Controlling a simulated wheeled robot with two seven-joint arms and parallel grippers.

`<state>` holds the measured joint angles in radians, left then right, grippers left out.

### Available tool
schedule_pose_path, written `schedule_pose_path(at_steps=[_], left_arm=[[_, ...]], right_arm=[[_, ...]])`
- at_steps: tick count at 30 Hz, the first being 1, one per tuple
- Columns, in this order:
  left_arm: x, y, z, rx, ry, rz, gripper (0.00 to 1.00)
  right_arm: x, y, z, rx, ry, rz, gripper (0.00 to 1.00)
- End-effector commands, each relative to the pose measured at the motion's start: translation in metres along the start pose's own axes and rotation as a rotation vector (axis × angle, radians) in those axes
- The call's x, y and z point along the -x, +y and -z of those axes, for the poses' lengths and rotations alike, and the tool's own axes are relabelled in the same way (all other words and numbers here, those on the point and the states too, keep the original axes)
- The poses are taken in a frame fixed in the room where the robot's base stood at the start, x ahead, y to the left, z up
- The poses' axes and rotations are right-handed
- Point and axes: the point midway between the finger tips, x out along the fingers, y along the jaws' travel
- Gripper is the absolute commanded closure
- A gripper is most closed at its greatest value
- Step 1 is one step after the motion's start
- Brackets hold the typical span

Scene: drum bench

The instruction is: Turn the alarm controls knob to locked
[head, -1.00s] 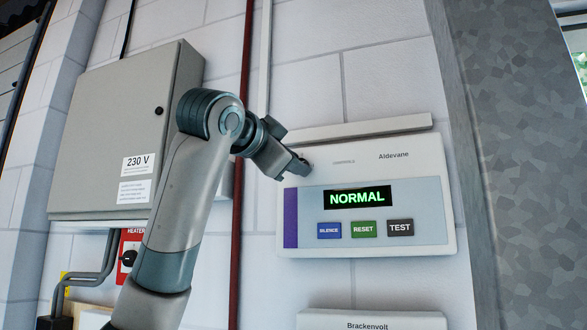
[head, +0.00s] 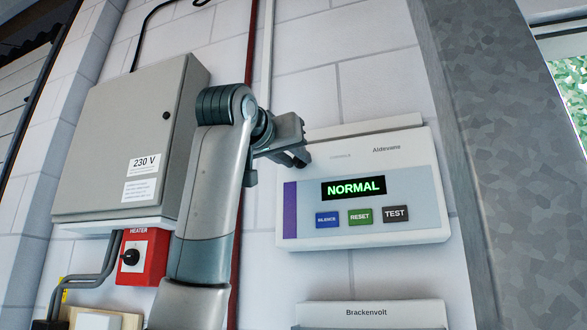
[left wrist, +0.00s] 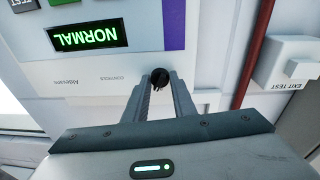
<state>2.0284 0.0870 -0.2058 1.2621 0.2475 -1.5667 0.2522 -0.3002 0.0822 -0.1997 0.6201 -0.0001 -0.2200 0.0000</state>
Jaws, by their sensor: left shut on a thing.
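The white Aldevane alarm panel (head: 425,215) hangs on the wall, with a green NORMAL display (head: 353,188) and three buttons. Its small black controls knob (left wrist: 159,76) shows upside down in the left wrist view, near the CONTROLS label. My left gripper (head: 302,158) is at the panel's upper left corner, and in the left wrist view its two fingers (left wrist: 161,88) are shut on the knob, one on each side. In the head view the gripper hides the knob. The knob's pointer and position marks cannot be made out. My right gripper is not in view.
A grey 230 V cabinet (head: 125,130) and a red heater switch (head: 143,257) are left of my arm. A dark red pipe (head: 247,90) runs beside the panel. A Brackenvolt box (head: 370,313) is below. An EXIT TEST box (left wrist: 290,66) shows in the left wrist view.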

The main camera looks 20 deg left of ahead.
Motion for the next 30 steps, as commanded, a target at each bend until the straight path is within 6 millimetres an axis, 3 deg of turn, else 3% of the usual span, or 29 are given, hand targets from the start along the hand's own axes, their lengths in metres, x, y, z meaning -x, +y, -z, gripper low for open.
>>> schedule_pose_path(at_steps=[3,15,30], left_arm=[[0.000,0.002,-0.004,0.110,0.008,0.009,0.98],[0.000,0.002,-0.002,0.388,0.029,0.041,0.98],[0.000,0.002,0.001,0.458,0.037,0.049,0.98]], right_arm=[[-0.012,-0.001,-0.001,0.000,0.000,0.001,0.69],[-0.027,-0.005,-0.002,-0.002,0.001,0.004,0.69],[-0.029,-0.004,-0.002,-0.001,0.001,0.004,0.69]])
